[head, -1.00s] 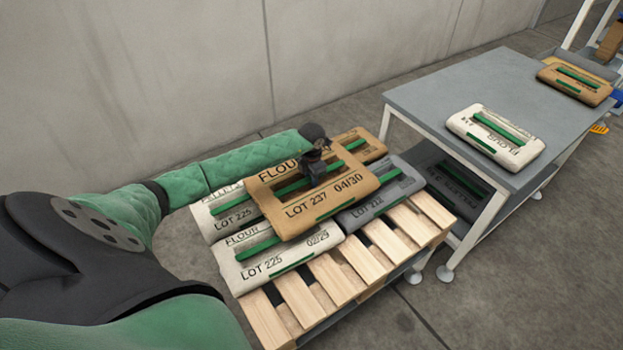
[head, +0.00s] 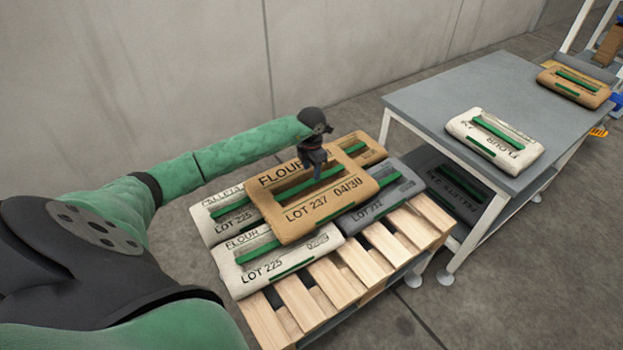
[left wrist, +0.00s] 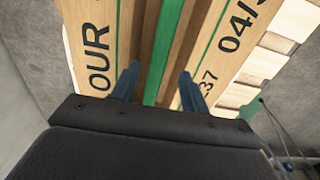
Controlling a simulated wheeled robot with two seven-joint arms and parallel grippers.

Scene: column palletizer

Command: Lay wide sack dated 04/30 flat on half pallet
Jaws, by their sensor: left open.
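The wide tan flour sack dated 04/30 (head: 350,188), marked LOT 237, lies flat on top of other sacks on the half pallet (head: 395,240). My left gripper (head: 317,176) is above the middle of this sack, by its green handle strip. In the left wrist view the open jaws (left wrist: 157,82) point down at the sack, one on each side of the green strip (left wrist: 165,50). They hold nothing. Under the tan sack are white sacks (head: 260,268), a grey sack (head: 385,205) and another tan sack (head: 365,146), partly hidden. My right gripper is out of view.
A grey table (head: 430,95) stands right of the pallet, bearing a white sack (head: 495,140) and a tan sack (head: 573,87). A dark sack (head: 455,190) lies on its lower shelf. Bare slats show at the pallet's front and right. A concrete wall (head: 180,80) is behind.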

